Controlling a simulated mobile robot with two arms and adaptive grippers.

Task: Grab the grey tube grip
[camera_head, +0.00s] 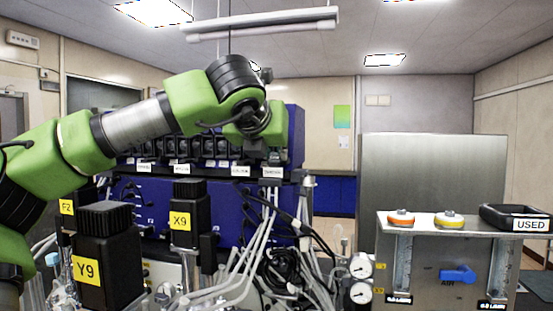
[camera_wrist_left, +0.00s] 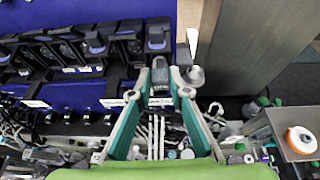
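My left gripper (camera_wrist_left: 160,82) is open in the left wrist view, its two teal and grey fingers apart. In the head view my left gripper (camera_head: 262,122) is above the right end of the blue bioreactor unit (camera_head: 250,210), partly hidden by my wrist. A dark block with a white label (camera_wrist_left: 160,101) shows between the fingers, and pale tubes (camera_wrist_left: 155,130) hang below it. A grey metallic piece (camera_wrist_left: 195,76) is just right of the right fingertip. I cannot tell for certain which part is the grey tube grip. My right gripper is not in view.
Black motors marked Y9 (camera_head: 107,255) and X9 (camera_head: 188,215) stand in front of the unit. Loose tubes (camera_head: 262,245) and gauges (camera_head: 361,266) crowd the middle. A steel panel (camera_head: 430,265) at the right carries orange and yellow caps and a black tray (camera_head: 515,217) marked USED.

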